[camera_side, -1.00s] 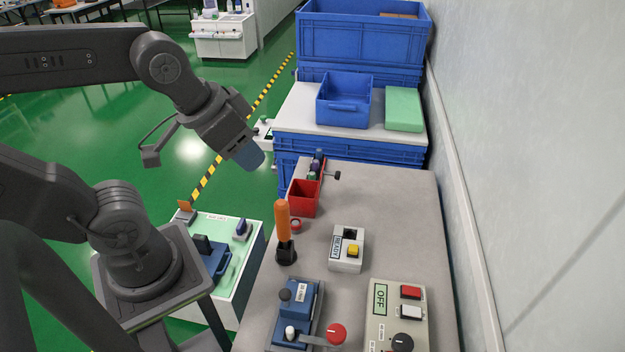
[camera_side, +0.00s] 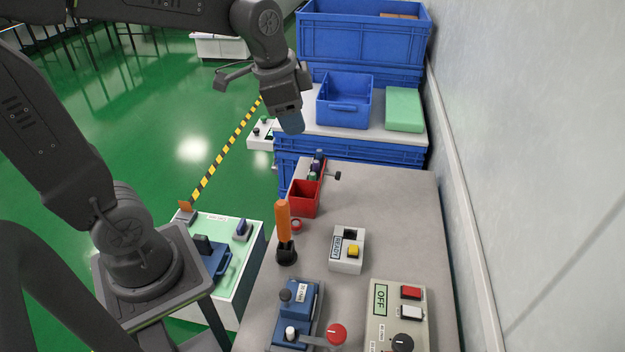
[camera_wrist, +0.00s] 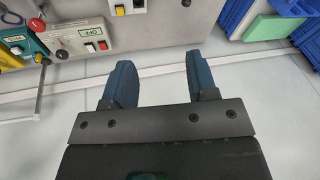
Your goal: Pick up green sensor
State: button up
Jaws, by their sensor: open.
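A small green-topped piece (camera_side: 312,177), which may be the green sensor, is in the small rack just behind the red bin (camera_side: 304,199) on the grey table. A purple-topped piece (camera_side: 318,165) is beside it. They are small, and details are hard to tell. My gripper (camera_side: 291,123) is above and behind that rack in the side view, clear of it and empty. In the wrist view my gripper (camera_wrist: 160,82) shows two blue fingers spread apart with nothing between them. I cannot make out the green-topped piece in the wrist view.
Blue crates (camera_side: 365,40) and a green block (camera_side: 404,109) stand behind. A wall is at right.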

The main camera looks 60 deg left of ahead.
jog(key=w+a+f+m+g, duration=0.2)
jog(key=w+a+f+m, duration=0.3)
jog(key=w+a, duration=0.3)
jog(key=m+g, duration=0.2)
jog(key=m, duration=0.5)
send_over(312, 174)
notch_tip(312, 174, down, 13)
jog(key=shift+h, duration=0.3)
notch_tip(312, 174, down, 8)
jog(key=shift+w+f, duration=0.1)
jog(key=shift+w, duration=0.05)
jog(key=shift+f, duration=3)
grip_shut()
